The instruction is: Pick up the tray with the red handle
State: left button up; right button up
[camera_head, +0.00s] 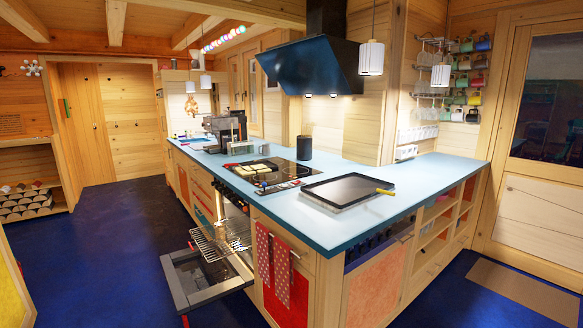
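A wire oven rack (212,246) sticks out of the open oven below the counter. A small red piece (185,321) shows at the lower edge of the open oven door, and I cannot tell what it is. Neither of my grippers is in view.
The open oven door (188,284) juts into the blue floor. A black stove (289,171) carries a pan with pale food pieces (251,169). Red dotted towels (272,265) hang at the front. A dark hood (313,66) overhangs the counter. The floor at left is clear.

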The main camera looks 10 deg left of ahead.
aim_at(250, 164)
jog(key=i+j+z, duration=0.55)
jog(key=j, duration=0.35)
jog(key=i+j+z, duration=0.4)
jog(key=j, duration=0.3)
